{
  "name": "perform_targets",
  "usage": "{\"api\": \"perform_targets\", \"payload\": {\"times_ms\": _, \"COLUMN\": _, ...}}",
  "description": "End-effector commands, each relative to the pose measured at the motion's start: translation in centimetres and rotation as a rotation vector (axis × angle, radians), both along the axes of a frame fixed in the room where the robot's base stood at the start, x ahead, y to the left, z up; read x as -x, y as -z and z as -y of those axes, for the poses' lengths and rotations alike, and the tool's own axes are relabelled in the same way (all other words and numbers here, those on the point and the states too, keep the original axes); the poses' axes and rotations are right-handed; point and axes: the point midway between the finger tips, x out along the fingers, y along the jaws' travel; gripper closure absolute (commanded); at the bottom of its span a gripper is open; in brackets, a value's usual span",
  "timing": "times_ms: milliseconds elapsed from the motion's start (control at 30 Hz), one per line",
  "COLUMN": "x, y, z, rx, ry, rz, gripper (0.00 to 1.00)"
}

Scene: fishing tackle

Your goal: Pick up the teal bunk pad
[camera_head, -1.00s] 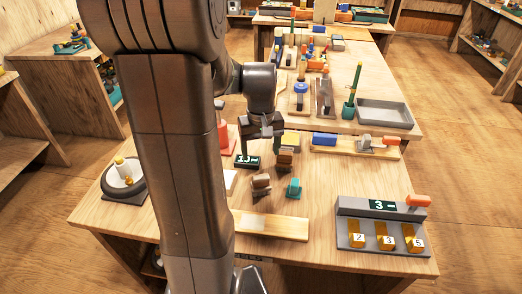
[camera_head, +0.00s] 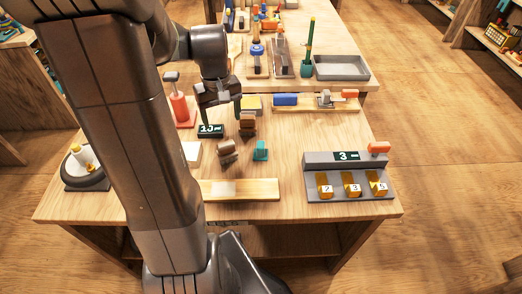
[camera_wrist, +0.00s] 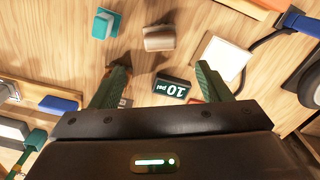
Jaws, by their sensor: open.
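The teal bunk pad (camera_head: 261,150) stands on the table right of a brown block (camera_head: 227,149). In the wrist view the teal pad (camera_wrist: 104,23) is at the upper left, beyond the left finger. My gripper (camera_head: 221,108) is open and empty above the table, behind and left of the pad, near the dark "10 psi" display (camera_head: 210,131). In the wrist view my gripper's (camera_wrist: 163,78) green fingers are spread apart, with the display (camera_wrist: 171,88) showing between them. Neither finger touches the pad.
Another brown block (camera_head: 247,125) stands behind the pad. A grey tray with numbered orange pieces (camera_head: 320,160) is to the right, and a pale wooden board (camera_head: 255,190) lies in front. A red bottle-like object (camera_head: 179,106) is left of my gripper. Bare tabletop lies right of the pad.

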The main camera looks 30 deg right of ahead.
Motion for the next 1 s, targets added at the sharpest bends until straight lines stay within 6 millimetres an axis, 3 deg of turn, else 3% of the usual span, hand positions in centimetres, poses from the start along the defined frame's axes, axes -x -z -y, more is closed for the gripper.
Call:
{"api": "perform_targets", "payload": {"times_ms": 367, "x": 0.0, "y": 0.0, "z": 0.0, "rx": 0.000, "ry": 0.000, "rz": 0.000, "gripper": 0.29}}
{"api": "perform_targets", "payload": {"times_ms": 467, "x": 0.1, "y": 0.1, "z": 0.2, "rx": 0.000, "ry": 0.010, "rz": 0.000, "gripper": 0.45}}
{"api": "perform_targets", "payload": {"times_ms": 500, "x": 0.2, "y": 0.2, "z": 0.7, "rx": 0.000, "ry": 0.029, "rz": 0.000, "gripper": 0.51}}
{"api": "perform_targets", "payload": {"times_ms": 800, "x": 3.1, "y": 0.6, "z": 8.0, "rx": 0.000, "ry": 0.381, "rz": 0.000, "gripper": 0.51}}
{"api": "perform_targets", "payload": {"times_ms": 1000, "x": 4.2, "y": 0.9, "z": 9.9, "rx": -0.002, "ry": 0.483, "rz": -0.003, "gripper": 0.51}}
